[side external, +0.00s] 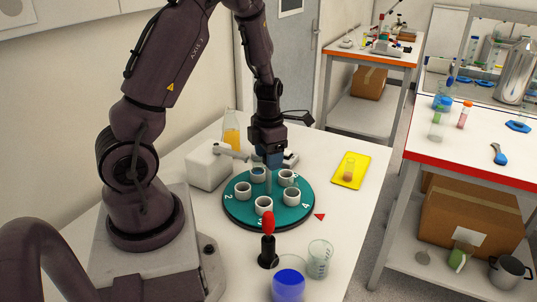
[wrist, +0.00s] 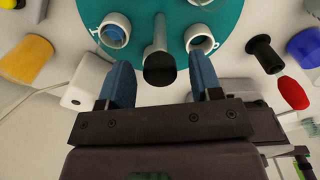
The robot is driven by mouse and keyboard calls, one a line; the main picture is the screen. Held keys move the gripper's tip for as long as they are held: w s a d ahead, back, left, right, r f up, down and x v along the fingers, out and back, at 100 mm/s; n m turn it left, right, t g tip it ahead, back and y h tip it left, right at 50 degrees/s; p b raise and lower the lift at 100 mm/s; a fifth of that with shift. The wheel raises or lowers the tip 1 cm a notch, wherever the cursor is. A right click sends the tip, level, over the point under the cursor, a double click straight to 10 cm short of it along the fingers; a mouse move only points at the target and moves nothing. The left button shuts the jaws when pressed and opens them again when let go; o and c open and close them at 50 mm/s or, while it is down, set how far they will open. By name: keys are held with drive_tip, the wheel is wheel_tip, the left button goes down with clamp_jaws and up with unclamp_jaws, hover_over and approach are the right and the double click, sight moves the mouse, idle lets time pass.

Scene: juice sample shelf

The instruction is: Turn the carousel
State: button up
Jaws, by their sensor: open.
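The carousel (side external: 235,209) is a round teal disc on the white table. It bears several white cups near its rim, with white numbers such as 2 and 4. Its upright grey post (side external: 268,181) stands near the middle. My gripper (side external: 266,160) points down above the post's upper part. In the wrist view, my gripper (wrist: 162,76) is open, with one blue finger on each side of the dark-ended post (wrist: 159,67) and visible gaps on both sides. One cup (wrist: 115,30) has blue inside. A red triangle (side external: 320,217) lies beside the disc.
A white box-shaped device (side external: 208,167) and a flask of orange liquid (side external: 231,138) stand behind-left. A red-topped black stand (side external: 268,250), a clear beaker (side external: 320,259) and a blue-filled beaker (side external: 289,284) stand in front. A yellow tray (side external: 340,177) lies at right.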

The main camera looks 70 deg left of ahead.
drive_tip(key=shift+c, duration=0.2)
clamp_jaws()
